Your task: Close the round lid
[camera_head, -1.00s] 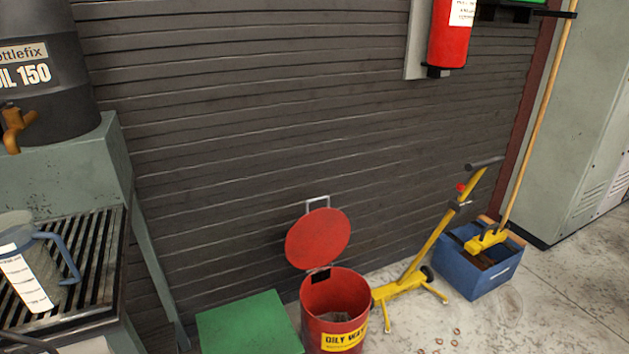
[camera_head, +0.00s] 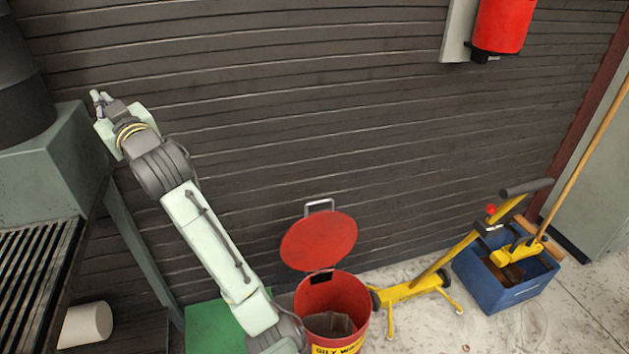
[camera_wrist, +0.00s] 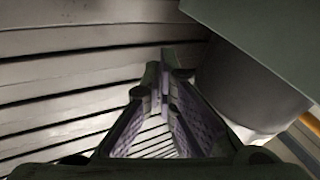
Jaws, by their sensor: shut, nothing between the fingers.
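The round red lid (camera_head: 320,240) stands open, tilted up against the slatted wall behind its red bin, with a grey handle loop (camera_head: 319,205) at its top. The red bin (camera_head: 309,298) with a yellow label is on the floor below, its mouth uncovered and something grey inside. My gripper (camera_head: 98,98) is up at the left, in front of the wall and near the drum stand, far from the lid. It also shows in the wrist view (camera_wrist: 164,60), shut and empty, with the slatted wall beyond. The lid is not in the wrist view.
A green box (camera_head: 210,328) stands left of the bin, partly behind my arm. A yellow wheeled trolley (camera_head: 430,275) and a blue crate (camera_head: 500,285) stand to the right. A grated bench (camera_head: 35,260) is at the left, a red extinguisher (camera_head: 502,25) on the wall.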

